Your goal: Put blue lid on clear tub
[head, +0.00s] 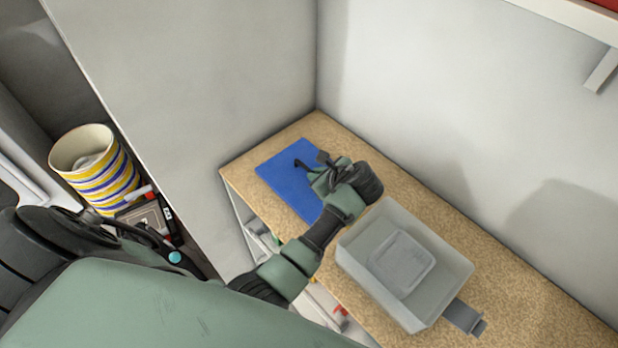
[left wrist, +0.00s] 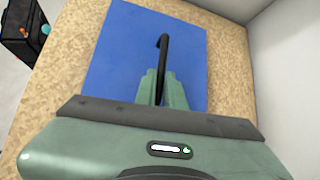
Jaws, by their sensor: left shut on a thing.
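The blue lid (head: 285,180) is a flat blue panel over the tan shelf top, near the back left corner. It also fills the middle of the left wrist view (left wrist: 120,60). My left gripper (head: 318,172) is over the lid, its fingers closed around a thin black hooked piece (left wrist: 163,50) that stands out against the blue. I cannot tell whether the lid touches the shelf. The clear tub (head: 362,268) is a translucent grey open box on the shelf, right of my left wrist. A paler square shows on its floor. My right gripper is out of view.
The speckled tan shelf top (head: 535,300) is bare right of the tub. A dark grey tab (head: 463,317) sticks out at the tub's near right corner. White walls close the back and left. A striped yellow-and-blue container (head: 98,180) stands in a left compartment.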

